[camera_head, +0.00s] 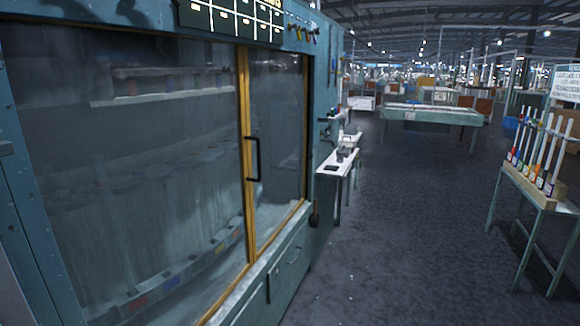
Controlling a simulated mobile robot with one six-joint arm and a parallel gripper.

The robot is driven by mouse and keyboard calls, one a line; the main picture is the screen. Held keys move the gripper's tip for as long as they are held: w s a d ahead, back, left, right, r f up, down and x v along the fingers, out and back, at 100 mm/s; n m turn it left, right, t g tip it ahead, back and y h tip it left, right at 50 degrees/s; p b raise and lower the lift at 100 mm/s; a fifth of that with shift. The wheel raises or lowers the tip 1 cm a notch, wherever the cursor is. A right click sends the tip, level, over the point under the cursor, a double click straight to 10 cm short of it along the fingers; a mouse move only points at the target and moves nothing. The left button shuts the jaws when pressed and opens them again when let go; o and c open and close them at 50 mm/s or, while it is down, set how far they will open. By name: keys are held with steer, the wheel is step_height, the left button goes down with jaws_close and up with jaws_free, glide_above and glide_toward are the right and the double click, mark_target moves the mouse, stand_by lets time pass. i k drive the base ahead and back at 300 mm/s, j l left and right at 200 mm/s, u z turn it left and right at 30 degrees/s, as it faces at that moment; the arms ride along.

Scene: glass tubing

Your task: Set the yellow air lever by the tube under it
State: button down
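A short row of small coloured levers or knobs (304,33) is on the teal cabinet's upper right corner. A yellowish one seems to be among them, but they are too small to tell its setting. I cannot make out a tube directly under it. Several pale upright tubes (541,146) with coloured lower ends stand in a wooden rack (533,187) at the right. My gripper is not in view.
The teal cabinet (290,272) with yellow-framed, closed glass doors and a black handle (252,159) fills the left. A white side shelf (338,162) juts out beyond it. The rack's teal stand (541,203) is at the right. Dark floor (412,235) between is clear.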

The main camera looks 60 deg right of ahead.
mark_target(295, 25)
steer(key=z, duration=1.15)
steer(key=i+l, duration=0.15)
steer(key=l, duration=0.2)
steer(key=i+l, duration=0.1)
steer(key=l, duration=0.3)
steer(key=i+l, duration=0.15)
steer(key=l, duration=0.2)
steer(key=i+l+z, duration=0.1)
steer(key=l, duration=0.3)
